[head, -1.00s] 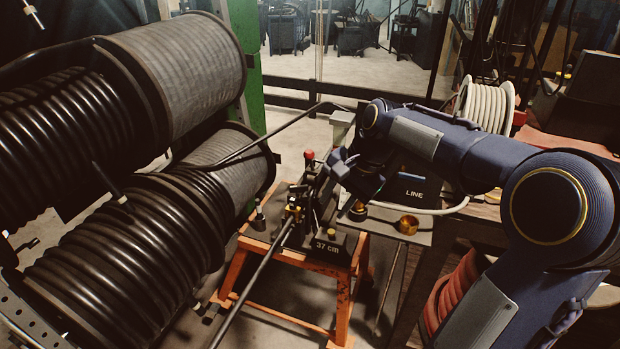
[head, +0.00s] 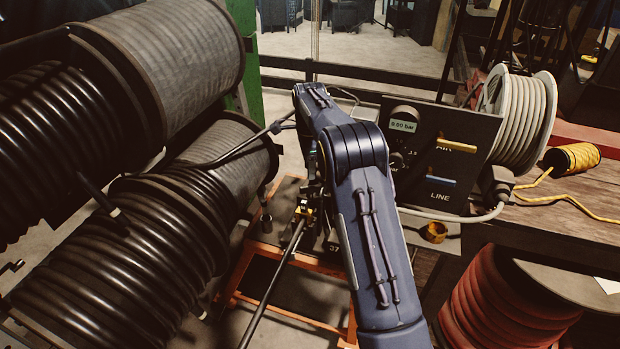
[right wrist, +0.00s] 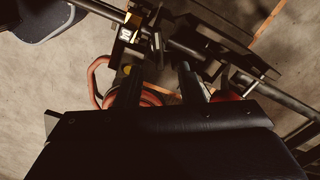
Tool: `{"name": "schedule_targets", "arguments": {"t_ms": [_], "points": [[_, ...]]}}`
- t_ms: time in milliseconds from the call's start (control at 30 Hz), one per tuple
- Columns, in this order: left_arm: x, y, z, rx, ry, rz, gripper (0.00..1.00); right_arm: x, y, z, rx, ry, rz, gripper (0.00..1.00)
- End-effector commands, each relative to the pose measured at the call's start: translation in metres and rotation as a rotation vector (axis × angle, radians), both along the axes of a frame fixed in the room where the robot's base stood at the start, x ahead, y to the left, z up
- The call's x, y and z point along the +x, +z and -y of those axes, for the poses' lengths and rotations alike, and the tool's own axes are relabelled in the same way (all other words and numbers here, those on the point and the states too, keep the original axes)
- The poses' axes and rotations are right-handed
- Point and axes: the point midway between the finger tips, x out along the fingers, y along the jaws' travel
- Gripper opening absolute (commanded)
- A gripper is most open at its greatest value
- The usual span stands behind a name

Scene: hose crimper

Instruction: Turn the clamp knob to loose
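The hose crimper stands on an orange stand (head: 262,250), with a black hose (head: 272,285) running into it at a brass-coloured fitting (head: 304,211). My right arm covers much of the crimper in the head view, and I cannot make out the clamp knob for sure. In the right wrist view, my right gripper (right wrist: 160,82) has its two dark fingers apart, with nothing clearly held between them. A brass-coloured part (right wrist: 126,34) and a dark bar lie just beyond the fingertips. Red curved parts show beside the fingers. My left gripper is not in view.
Large hose reels (head: 110,250) fill the left. A white hose reel (head: 520,110), yellow cord spool (head: 572,158) and red hose coil (head: 505,300) are farther right.

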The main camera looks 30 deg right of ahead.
Motion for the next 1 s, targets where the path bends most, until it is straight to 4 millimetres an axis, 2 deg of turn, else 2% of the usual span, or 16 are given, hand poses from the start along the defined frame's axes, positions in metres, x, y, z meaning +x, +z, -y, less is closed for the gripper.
{"name": "schedule_targets", "arguments": {"t_ms": [200, 400, 767, 1000], "points": [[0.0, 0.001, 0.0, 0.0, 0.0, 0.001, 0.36, -0.001, -0.037, 0.0, 0.001, 0.001, -0.004, 0.35], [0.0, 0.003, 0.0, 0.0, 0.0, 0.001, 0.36, -0.001, -0.06, 0.0, 0.002, 0.001, -0.002, 0.35], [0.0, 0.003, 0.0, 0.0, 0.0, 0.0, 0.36, -0.001, -0.066, 0.0, 0.002, 0.002, 0.002, 0.35], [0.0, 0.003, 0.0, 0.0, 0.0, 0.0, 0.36, -0.001, -0.066, 0.0, 0.002, 0.002, 0.001, 0.03]]}}
